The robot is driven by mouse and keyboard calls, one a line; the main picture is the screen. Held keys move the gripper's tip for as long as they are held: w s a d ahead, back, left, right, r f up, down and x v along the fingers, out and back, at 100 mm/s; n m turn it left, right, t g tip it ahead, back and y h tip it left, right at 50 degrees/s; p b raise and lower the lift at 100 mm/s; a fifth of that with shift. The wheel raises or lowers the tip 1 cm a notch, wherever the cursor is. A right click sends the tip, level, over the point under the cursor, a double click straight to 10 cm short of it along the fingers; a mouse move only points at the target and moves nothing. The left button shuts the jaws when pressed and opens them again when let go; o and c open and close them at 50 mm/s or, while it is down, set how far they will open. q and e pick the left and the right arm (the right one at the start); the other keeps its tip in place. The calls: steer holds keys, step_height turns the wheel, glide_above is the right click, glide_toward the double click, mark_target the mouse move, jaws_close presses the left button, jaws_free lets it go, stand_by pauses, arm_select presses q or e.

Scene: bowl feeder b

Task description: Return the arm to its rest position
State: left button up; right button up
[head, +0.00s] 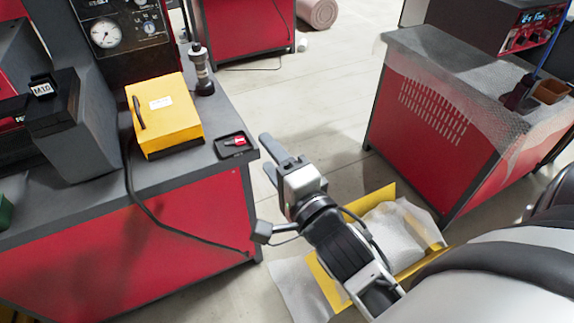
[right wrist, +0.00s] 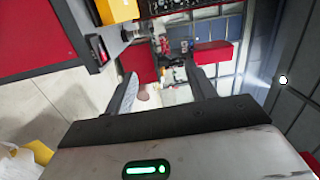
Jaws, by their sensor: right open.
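My right gripper (head: 275,158) is in the middle of the head view, beside the right edge of the left workbench (head: 205,198). Its arm comes in from the lower right. In the right wrist view my right gripper (right wrist: 165,85) shows two fingers spread apart with nothing between them. It is open and empty. My left gripper is not in view.
A small black tray (head: 222,149) with a red item lies at the bench corner near my gripper. A yellow box (head: 165,118) and a dark cylinder (head: 202,72) stand behind it. A red cabinet (head: 425,115) stands at right.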

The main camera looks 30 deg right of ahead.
stand_by(0.4)
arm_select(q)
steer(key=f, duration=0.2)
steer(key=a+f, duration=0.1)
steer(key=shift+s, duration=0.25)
arm_select(e)
steer(key=s+a+f+n+g+y, duration=0.1)
steer(key=s+f+n+g, duration=0.3)
steer(key=f+n, duration=0.6)
steer(key=s+a+f+n+g+y, duration=0.1)
steer(key=s+f+n+g, duration=0.3)
steer(key=f+n, duration=0.6)
step_height(320, 180, down, 4)
steer(key=shift+s+a+y, duration=0.3)
steer(key=shift+s+a, duration=0.35)
steer(key=shift+s, duration=0.35)
